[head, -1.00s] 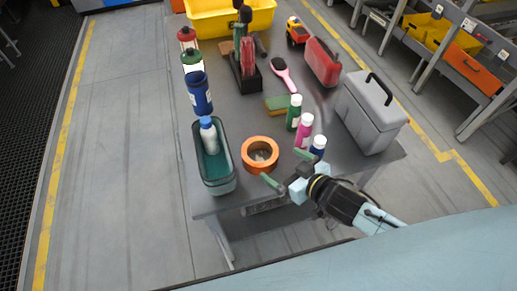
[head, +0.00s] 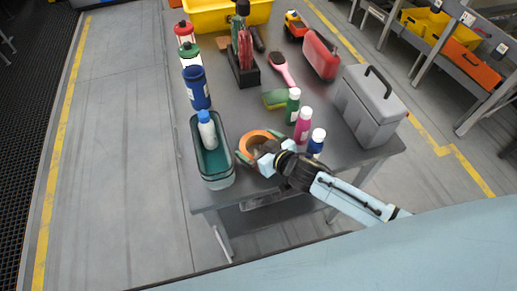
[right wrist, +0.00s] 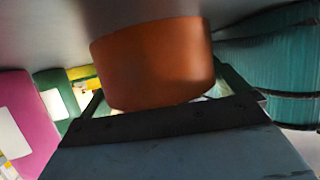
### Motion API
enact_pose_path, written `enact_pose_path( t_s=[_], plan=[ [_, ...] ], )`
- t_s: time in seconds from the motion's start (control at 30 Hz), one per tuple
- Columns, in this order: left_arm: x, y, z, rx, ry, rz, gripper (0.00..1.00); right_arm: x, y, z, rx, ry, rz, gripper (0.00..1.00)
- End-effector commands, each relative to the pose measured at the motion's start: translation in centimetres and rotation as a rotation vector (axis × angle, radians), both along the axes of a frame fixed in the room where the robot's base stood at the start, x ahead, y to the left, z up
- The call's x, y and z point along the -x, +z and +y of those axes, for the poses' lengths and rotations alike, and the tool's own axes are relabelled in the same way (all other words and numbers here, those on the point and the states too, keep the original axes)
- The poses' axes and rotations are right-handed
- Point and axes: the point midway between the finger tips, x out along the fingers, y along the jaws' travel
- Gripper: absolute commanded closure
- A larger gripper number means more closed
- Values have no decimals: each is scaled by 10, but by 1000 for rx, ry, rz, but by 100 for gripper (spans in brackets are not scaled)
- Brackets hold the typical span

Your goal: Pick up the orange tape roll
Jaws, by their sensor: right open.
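The orange tape roll (head: 252,137) lies on the grey table near its front edge, just right of the teal bin. My right gripper (head: 259,147) is open at the roll, with one finger on each side of it, and partly covers it in the head view. In the right wrist view the roll (right wrist: 155,62) fills the middle, between the two spread fingers (right wrist: 165,92). I cannot tell whether the fingers touch it. My left gripper is not in view.
The teal bin (head: 220,181) holding a white bottle with a blue cap (head: 207,129) stands close on the left. Green, pink (head: 302,126) and dark blue (head: 316,143) bottles stand close on the right. A grey toolbox (head: 366,105) stands farther right. A green sponge (head: 275,99) lies behind.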

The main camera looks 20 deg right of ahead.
Motion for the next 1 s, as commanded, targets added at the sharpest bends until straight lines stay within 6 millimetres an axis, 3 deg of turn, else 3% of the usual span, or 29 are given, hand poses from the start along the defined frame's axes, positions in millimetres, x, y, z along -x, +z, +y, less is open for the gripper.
enact_pose_path(
  t_s=[0.17,0.47,0.77,1.0],
  plan=[
    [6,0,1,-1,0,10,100,0,0,0,0,0,0,0],
    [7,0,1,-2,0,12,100,0,1,0,0,0,-1,36],
    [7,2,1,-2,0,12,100,0,9,0,-1,0,-4,36],
    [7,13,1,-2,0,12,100,0,55,0,-1,3,-5,36]
  ],
)
